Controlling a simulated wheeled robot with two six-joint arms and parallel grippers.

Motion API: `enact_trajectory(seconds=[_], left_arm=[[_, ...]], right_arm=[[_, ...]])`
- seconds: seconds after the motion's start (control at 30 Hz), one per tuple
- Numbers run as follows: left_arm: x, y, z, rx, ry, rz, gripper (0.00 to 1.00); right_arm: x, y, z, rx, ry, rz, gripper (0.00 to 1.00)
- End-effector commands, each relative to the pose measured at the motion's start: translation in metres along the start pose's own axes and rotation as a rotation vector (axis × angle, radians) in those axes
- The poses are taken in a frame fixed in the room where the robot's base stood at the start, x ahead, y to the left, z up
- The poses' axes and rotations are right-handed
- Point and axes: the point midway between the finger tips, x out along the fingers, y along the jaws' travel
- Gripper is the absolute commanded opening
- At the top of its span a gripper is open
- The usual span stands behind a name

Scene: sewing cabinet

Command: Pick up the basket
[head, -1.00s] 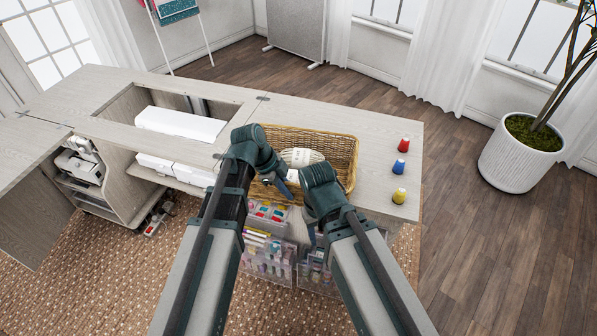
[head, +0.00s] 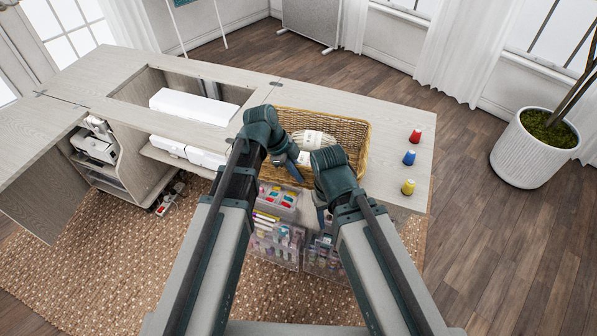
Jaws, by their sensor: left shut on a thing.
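The wicker basket (head: 352,137) rests on the cabinet top, with a pale ball of yarn (head: 314,140) inside it. My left gripper (head: 293,173) reaches over the basket's near left part and is shut on its near rim; the wrist hides part of the grip. My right gripper (head: 322,217) hangs below my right wrist, in front of the cabinet near the basket's near right corner. Its fingers are mostly hidden behind my arm, so I cannot tell whether they touch the basket.
Red (head: 415,136), blue (head: 409,157) and yellow (head: 407,187) spools stand on the cabinet top (head: 400,115) right of the basket. A white box-like object (head: 195,105) sits in the recess at left. Clear organizers (head: 278,240) hang below the basket.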

Motion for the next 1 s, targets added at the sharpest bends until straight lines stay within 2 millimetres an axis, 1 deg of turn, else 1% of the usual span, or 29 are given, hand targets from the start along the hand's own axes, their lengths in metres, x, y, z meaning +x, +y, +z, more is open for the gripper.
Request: enact_trajectory(seconds=[0.03, 0.4, 0.5, 0.63, 1.0], left_arm=[[-0.012, -0.002, -0.005, 0.001, 0.001, -0.002, 0.0], [-0.061, -0.008, -0.026, 0.001, 0.001, -0.002, 0.0], [-0.07, -0.009, -0.029, 0.001, 0.001, -0.002, 0.0], [-0.075, -0.01, -0.031, 0.001, 0.001, -0.002, 0.0], [-0.074, -0.01, -0.031, 0.001, 0.001, -0.002, 0.0]], right_arm=[[-0.013, 0.001, 0.001, 0.0, 0.0, 0.0, 0.5], [-0.066, 0.006, 0.004, 0.0, 0.0, 0.0, 0.5], [-0.076, 0.007, 0.004, 0.0, 0.0, 0.0, 0.5], [-0.081, 0.008, 0.005, 0.0, 0.0, 0.0, 0.5], [-0.08, 0.008, 0.005, 0.0, 0.0, 0.0, 0.5]])
